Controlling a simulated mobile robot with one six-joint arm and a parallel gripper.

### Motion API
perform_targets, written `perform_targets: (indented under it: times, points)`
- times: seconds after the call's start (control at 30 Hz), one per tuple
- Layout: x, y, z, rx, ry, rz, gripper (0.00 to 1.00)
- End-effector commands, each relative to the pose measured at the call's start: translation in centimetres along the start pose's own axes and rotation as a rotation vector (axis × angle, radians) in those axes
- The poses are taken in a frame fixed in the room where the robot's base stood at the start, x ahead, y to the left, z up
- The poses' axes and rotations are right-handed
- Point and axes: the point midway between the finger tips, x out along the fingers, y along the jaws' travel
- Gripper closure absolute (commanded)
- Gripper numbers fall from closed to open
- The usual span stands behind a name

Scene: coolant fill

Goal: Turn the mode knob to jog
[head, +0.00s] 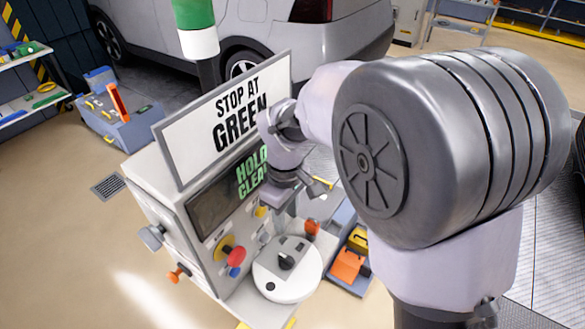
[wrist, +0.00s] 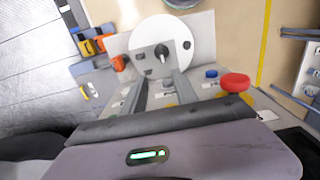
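A black knob (head: 287,261) sits on a white round plate (head: 270,283) at the lower front of the machine. The knob (wrist: 162,52) also shows in the wrist view, just beyond my fingertips. I cannot read any label, so I cannot tell whether it is the mode knob or where its pointer stands. My gripper (wrist: 158,76) is open and empty, its two fingers apart and pointing toward the plate. No contact with the knob shows. In the head view my wrist hangs in front of the display, and my fingers are hard to make out.
The machine carries a "STOP AT GREEN" sign (head: 222,118) and a display (head: 225,189) partly hidden by my arm. A red mushroom button (head: 236,256), a blue button (head: 234,272) and an orange knob (head: 312,228) are close by. Orange and yellow items (head: 348,264) lie at right.

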Motion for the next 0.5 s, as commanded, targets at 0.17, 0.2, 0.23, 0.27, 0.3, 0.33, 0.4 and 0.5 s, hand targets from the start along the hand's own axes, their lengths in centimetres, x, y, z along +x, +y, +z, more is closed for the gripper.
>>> perform_targets:
  times: [0.17,0.2,0.23,0.27,0.3,0.33,0.4,0.5]
  points:
    - [3.6,0.0,0.0,-0.012,-0.008,-0.003,0.65]
    - [4.9,0.0,0.0,-0.012,-0.009,-0.004,0.65]
    - [5.9,-0.1,0.1,-0.011,-0.009,-0.005,0.65]
    - [6.8,-0.1,0.1,-0.01,-0.009,-0.005,0.65]
    - [8.1,-0.1,0.1,-0.01,-0.009,-0.005,0.65]
    - [9.0,-0.1,0.1,-0.01,-0.009,-0.004,0.65]
    - [11.1,-0.1,0.1,-0.008,-0.009,-0.005,0.65]
    - [13.8,0.0,0.1,-0.009,-0.007,-0.004,0.65]
